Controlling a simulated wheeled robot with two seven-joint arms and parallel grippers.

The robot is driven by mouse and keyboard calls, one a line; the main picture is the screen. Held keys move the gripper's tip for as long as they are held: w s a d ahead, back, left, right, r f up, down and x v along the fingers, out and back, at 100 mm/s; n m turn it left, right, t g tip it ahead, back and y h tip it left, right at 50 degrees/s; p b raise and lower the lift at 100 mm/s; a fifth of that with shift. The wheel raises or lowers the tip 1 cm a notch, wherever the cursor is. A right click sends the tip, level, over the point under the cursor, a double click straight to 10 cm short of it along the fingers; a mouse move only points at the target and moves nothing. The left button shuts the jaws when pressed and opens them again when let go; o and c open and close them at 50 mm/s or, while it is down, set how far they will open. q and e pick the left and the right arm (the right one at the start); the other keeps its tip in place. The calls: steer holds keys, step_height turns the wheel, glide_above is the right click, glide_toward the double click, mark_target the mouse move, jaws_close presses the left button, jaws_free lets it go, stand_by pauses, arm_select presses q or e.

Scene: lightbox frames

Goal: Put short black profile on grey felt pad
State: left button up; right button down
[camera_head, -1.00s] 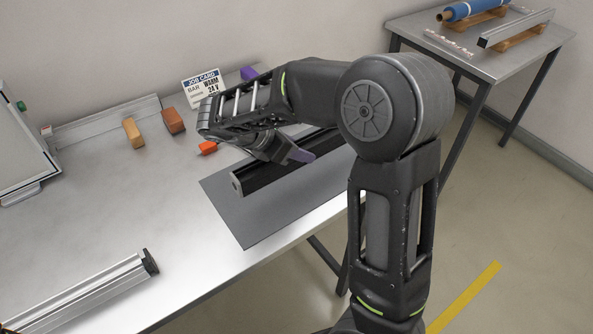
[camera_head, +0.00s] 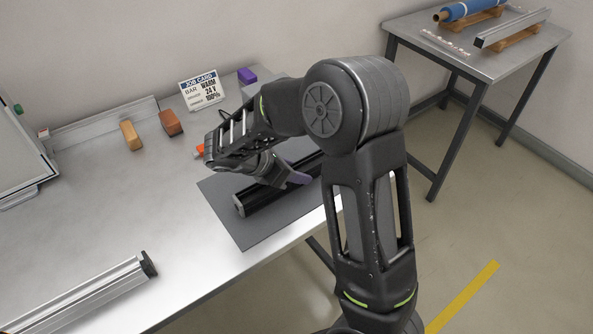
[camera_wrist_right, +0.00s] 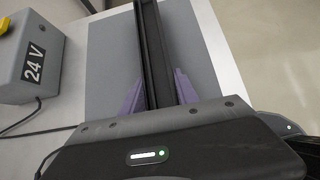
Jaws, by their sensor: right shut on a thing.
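The short black profile (camera_head: 259,196) is a dark slotted bar over the grey felt pad (camera_head: 241,231), lying lengthwise across it. Its near left end is clear in the head view; its far part is hidden behind my right arm. I cannot tell for certain whether it touches the pad. My right gripper (camera_head: 284,174) is shut on the profile, its purple fingers on either side of the bar. The wrist view shows the profile (camera_wrist_right: 153,50) between the fingers (camera_wrist_right: 160,92), with the pad (camera_wrist_right: 111,60) beneath. My left gripper is not in view.
A job card (camera_head: 201,88) and a purple block (camera_head: 247,75) stand behind the pad. Tan (camera_head: 130,135) and brown (camera_head: 171,122) blocks are at the back. A grey 24 V box (camera_wrist_right: 32,62) is beside the pad. An aluminium profile (camera_head: 95,293) lies front left.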

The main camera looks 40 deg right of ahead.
steer(key=c, duration=1.4)
jaws_free()
steer(key=shift+f, duration=0.15)
steer(key=o, duration=0.5)
steer(key=shift+r, duration=0.25)
steer(key=v, duration=0.8)
steer(key=shift+w+a, duration=0.1)
steer(key=p+v, duration=0.1)
steer(key=v, duration=0.2)
steer(key=shift+r, duration=0.1)
steer(key=shift+a+r+p, duration=0.2)
steer(key=shift+a+p, duration=0.05)
steer(key=shift+p, duration=0.1)
